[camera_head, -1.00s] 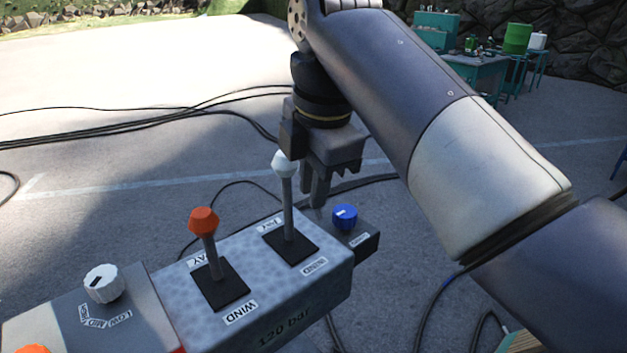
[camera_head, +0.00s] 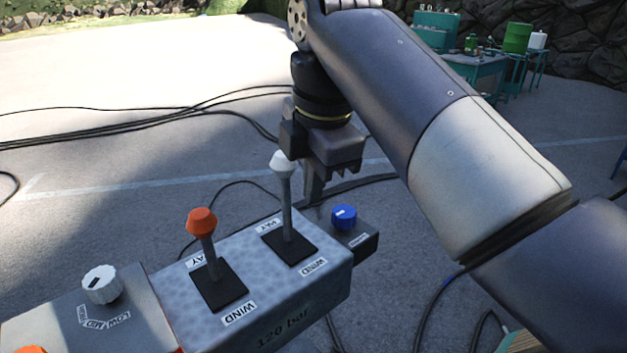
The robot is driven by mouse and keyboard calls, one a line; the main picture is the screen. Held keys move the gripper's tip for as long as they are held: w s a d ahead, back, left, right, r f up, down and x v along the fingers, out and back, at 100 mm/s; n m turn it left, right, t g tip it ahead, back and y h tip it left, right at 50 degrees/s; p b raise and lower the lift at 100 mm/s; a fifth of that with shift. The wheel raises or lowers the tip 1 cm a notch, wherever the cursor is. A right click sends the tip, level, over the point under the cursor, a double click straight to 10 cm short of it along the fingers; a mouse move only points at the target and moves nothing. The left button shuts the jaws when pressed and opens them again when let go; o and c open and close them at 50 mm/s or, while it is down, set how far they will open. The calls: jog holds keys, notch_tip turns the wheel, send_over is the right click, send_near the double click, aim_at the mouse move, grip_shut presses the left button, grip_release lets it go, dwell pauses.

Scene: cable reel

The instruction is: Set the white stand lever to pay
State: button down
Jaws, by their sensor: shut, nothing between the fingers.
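The white-knobbed lever (camera_head: 286,205) stands close to upright in a black slot plate on the grey control box (camera_head: 180,310). A PAY label (camera_head: 270,226) lies at the far side of its plate and a WIND label (camera_head: 313,267) at the near side. My gripper (camera_head: 314,196) points down just behind and to the right of the lever, its fingers shut and empty. The white knob (camera_head: 281,163) overlaps the gripper's left edge in the picture. I cannot tell whether they touch.
An orange-knobbed lever (camera_head: 208,244) stands left of the white one, with its own labels. A blue knob (camera_head: 344,217) sits on a small box to the right. A white dial (camera_head: 102,284) is at the left. Black cables (camera_head: 150,125) lie on the ground.

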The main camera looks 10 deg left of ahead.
jog(key=shift+s+a, duration=0.1)
jog(key=c, duration=2)
grip_release()
jog(key=o, duration=0.9)
jog(key=shift+o, duration=0.8)
jog(key=s+d+r+p, duration=0.4)
jog(key=s+d+r, duration=0.2)
jog(key=r, duration=0.4)
jog(key=shift+d+r, duration=0.35)
